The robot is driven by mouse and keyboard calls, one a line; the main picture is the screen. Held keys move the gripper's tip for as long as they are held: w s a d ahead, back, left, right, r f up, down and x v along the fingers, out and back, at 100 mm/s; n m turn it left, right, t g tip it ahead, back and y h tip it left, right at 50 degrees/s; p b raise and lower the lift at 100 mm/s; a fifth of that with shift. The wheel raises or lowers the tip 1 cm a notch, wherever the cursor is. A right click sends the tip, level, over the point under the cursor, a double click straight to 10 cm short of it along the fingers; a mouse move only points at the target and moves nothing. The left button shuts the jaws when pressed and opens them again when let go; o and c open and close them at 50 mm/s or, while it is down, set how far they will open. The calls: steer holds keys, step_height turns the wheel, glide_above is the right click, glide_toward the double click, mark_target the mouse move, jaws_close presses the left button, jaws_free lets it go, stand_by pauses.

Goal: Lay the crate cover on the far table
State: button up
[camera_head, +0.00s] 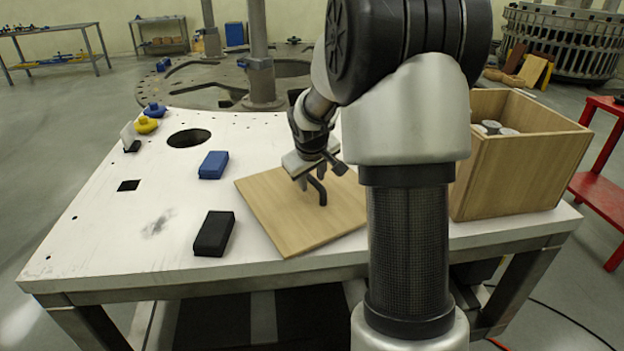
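The crate cover (275,215) is a flat, light wooden square with a black bent handle (320,190). It is at the middle of the white table, left of my arm, flat or nearly so; I cannot tell if it touches the tabletop. My gripper (313,180) points down at the handle, with its fingers around or beside it; whether they are closed on it is unclear. The wooden crate (520,175) stands open at the table's right, with pale round things inside. Two tables stand far back: a long one (50,32) at far left and a smaller one (160,20).
The white table (110,220) holds a blue block (213,165), a black block (214,233), and blue and yellow knobbed pieces (146,125) at its left. It has a round hole (189,138). A red stand (600,170) is at right. Grey floor is open at left.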

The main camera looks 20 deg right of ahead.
steer(key=p+v, duration=0.1)
steer(key=v, duration=1)
steer(key=shift+s, duration=0.1)
